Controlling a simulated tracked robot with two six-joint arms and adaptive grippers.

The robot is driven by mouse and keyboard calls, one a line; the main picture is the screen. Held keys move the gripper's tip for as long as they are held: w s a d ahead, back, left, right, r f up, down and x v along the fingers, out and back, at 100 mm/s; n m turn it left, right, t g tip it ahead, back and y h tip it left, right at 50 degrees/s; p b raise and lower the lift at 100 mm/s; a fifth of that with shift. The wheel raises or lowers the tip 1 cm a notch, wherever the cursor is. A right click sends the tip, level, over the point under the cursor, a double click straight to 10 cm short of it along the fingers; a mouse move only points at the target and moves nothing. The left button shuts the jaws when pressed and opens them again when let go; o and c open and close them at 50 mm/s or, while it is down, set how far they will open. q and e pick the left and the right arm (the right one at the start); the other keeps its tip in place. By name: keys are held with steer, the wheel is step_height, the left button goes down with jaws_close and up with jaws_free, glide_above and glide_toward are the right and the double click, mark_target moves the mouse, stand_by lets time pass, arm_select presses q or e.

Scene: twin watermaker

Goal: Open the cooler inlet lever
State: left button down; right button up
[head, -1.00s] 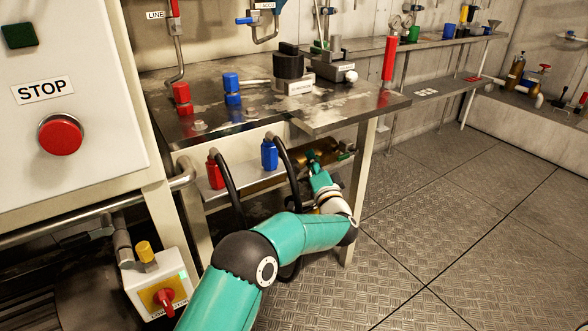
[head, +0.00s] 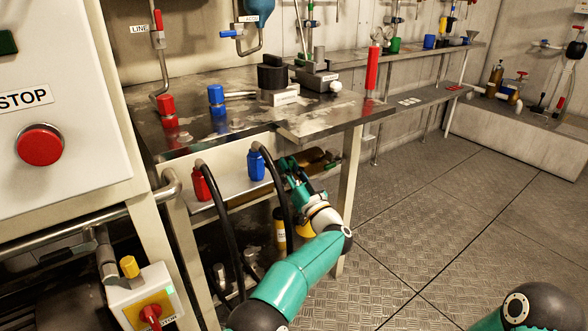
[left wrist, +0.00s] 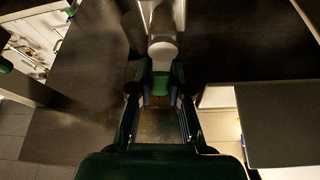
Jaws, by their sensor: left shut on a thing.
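My left gripper (head: 288,166) reaches under the front edge of the steel workbench, just right of the blue connector. In the left wrist view my left gripper (left wrist: 161,95) has its two fingers on either side of a small green grip (left wrist: 160,86). It is shut on this grip, which joins a pale grey rounded part (left wrist: 163,50) beyond it. I take it as the lever's handle, but no label can be read there. A brass fitting (head: 314,156) shows just behind the gripper under the bench. The lever's body is mostly hidden. My right gripper is out of view.
A bench leg (head: 350,178) stands close right. The plate floor at right is clear.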

arm_select(q)
steer(key=shift+s+f+n+g+y, duration=0.2)
steer(key=shift+f+n+g+y, duration=0.25)
steer(key=shift+n, duration=0.55)
steer(key=c, duration=1.2)
jaws_free()
steer(key=shift+c, duration=0.2)
steer(key=shift+o, duration=0.8)
steer(key=shift+a+r, duration=0.1)
steer(key=shift+r, duration=0.15)
steer(key=shift+a, duration=0.1)
